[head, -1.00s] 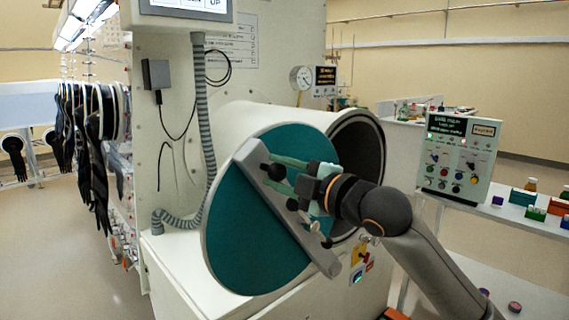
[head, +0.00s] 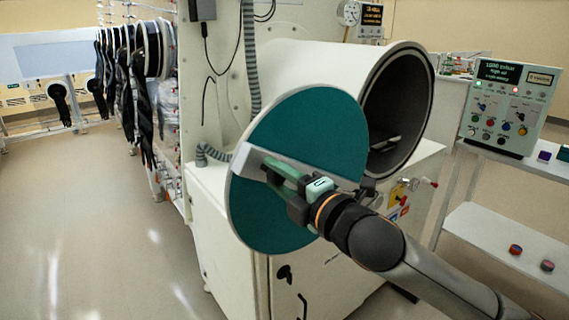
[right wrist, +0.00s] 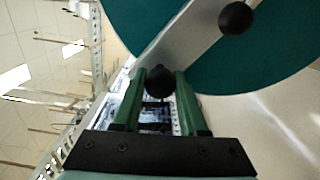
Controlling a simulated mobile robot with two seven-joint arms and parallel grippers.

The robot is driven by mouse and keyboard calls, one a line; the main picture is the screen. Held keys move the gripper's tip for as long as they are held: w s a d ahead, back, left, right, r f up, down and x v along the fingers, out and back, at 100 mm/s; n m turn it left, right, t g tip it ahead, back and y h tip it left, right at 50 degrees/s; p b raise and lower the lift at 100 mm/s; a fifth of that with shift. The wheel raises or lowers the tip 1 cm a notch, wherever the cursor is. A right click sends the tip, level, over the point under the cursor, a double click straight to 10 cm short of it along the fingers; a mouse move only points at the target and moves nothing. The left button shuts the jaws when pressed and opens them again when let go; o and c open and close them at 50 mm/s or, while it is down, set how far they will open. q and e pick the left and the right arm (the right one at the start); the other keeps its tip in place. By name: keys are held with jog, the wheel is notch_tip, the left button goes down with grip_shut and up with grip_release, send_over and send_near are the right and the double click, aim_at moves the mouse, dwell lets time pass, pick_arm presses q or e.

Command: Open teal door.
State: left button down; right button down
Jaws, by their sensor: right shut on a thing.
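The round teal door (head: 310,125) stands swung away from the white cylindrical chamber (head: 325,65), and the chamber's round dark mouth (head: 402,105) shows open. A grey bar (head: 248,160) crosses the door's face. My right gripper (head: 278,172) is at this bar, its arm coming in from the lower right. In the right wrist view its green fingers (right wrist: 158,100) are shut on a black ball knob (right wrist: 159,80) at one end of the bar. A second black knob (right wrist: 235,17) sits farther along the bar, free. My left gripper is not in view.
A white cabinet (head: 228,215) stands below the chamber. Black gloves (head: 130,80) hang at the left. A control box (head: 508,107) stands on a shelf at the right, with small coloured pucks (head: 515,249) on the lower shelf. The floor at the left is clear.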

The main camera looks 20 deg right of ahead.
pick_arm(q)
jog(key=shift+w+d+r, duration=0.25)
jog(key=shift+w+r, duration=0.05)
pick_arm(e)
jog(key=shift+a+f, duration=0.15)
jog(key=shift+f, duration=0.15)
jog(key=shift+c, duration=2.3)
grip_release()
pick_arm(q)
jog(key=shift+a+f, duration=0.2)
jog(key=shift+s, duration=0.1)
